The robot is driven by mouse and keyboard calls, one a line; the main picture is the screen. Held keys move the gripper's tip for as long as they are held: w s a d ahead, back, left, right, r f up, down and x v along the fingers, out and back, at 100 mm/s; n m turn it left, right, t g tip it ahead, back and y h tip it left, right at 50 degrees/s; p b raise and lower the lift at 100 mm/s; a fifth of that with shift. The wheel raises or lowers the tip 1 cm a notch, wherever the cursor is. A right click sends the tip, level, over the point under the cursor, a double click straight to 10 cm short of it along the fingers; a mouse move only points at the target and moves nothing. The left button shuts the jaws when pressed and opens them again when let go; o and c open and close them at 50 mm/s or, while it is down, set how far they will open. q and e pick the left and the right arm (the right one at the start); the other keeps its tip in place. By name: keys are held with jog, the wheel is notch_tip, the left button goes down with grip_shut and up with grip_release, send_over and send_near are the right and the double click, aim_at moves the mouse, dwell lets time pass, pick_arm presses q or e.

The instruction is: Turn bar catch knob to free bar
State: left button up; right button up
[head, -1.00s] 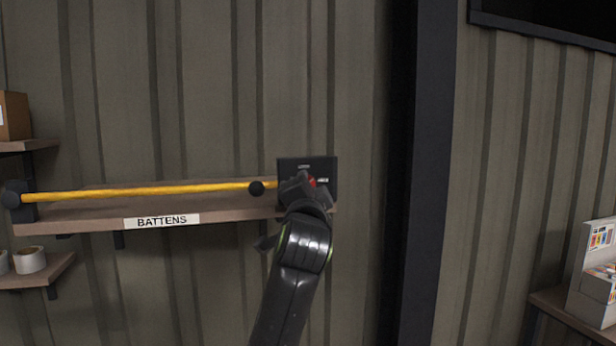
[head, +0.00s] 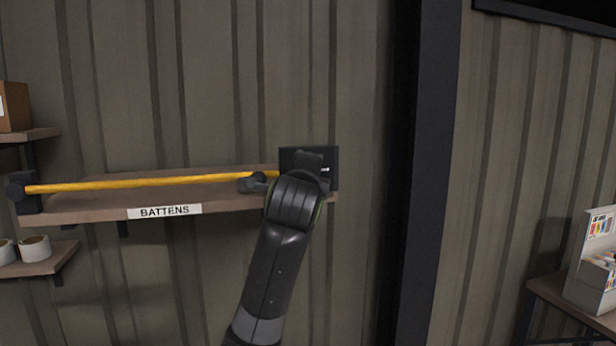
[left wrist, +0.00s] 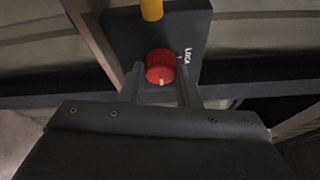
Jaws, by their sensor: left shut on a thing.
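The red catch knob (left wrist: 160,66) sits on a black plate (left wrist: 120,35) in the left wrist view, with a pale mark on its face. White lettering, partly hidden and seemingly "LOCK", is beside it. My left gripper (left wrist: 160,80) is shut on the knob, one finger on each side. The yellow bar (head: 130,184) runs level above the battens shelf, its right end at the black plate (head: 325,155). The bar's end also shows in the left wrist view (left wrist: 152,9). In the head view my wrist hides the knob. My right gripper is out of view.
The wooden shelf (head: 90,207) labelled BATTENS lies under the bar. A dark post (head: 430,170) stands right of the plate. A display box (head: 592,270) sits on a bench at far right.

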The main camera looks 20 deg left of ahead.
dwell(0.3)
pick_arm(q)
jog(key=o, duration=1)
jog(key=shift+s, duration=0.1)
jog(key=b+v, duration=0.7)
jog(key=v, duration=1)
jog(key=shift+s+d, duration=0.1)
